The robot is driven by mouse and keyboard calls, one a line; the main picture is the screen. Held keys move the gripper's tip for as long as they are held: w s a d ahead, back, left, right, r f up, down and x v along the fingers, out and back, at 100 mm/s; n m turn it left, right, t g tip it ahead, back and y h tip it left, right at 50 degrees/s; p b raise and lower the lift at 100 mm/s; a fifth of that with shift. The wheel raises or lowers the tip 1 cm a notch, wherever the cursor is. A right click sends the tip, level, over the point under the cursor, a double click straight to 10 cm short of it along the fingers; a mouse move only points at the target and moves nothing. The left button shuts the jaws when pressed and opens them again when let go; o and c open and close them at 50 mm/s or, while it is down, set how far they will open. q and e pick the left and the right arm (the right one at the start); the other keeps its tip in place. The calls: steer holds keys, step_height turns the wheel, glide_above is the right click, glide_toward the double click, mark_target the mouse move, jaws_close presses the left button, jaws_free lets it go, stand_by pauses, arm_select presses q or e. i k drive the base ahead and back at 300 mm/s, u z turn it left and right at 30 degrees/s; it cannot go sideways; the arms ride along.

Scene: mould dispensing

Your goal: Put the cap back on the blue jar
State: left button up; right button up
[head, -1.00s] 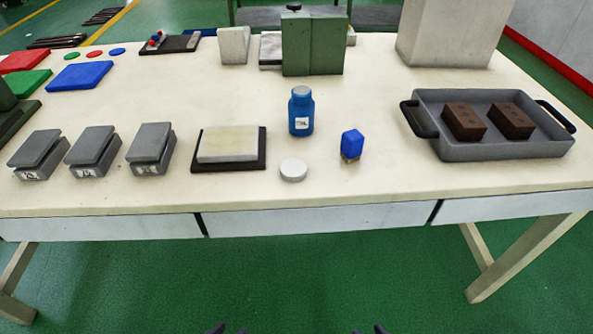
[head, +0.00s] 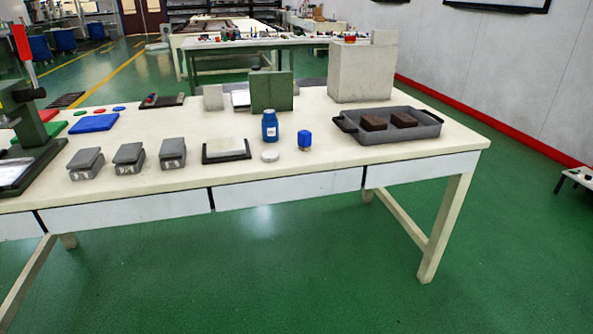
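The blue jar (head: 270,126) stands upright on the cream table (head: 330,172), with a white label on its front. A round white cap (head: 270,156) lies flat on the table just in front of the jar, apart from it. Whether the jar's mouth is open is too small to tell. Neither of my grippers is in view.
A grey tray (head: 410,136) with two brown blocks is further right. A dark-based pale slab (head: 226,150) and several grey moulds (head: 129,158) are left. A green block (head: 272,92) stands behind the jar.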

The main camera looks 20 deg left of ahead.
mark_target(269, 131)
steer(key=u, duration=0.55)
steer(key=i, duration=0.85)
steer(key=u, duration=0.2)
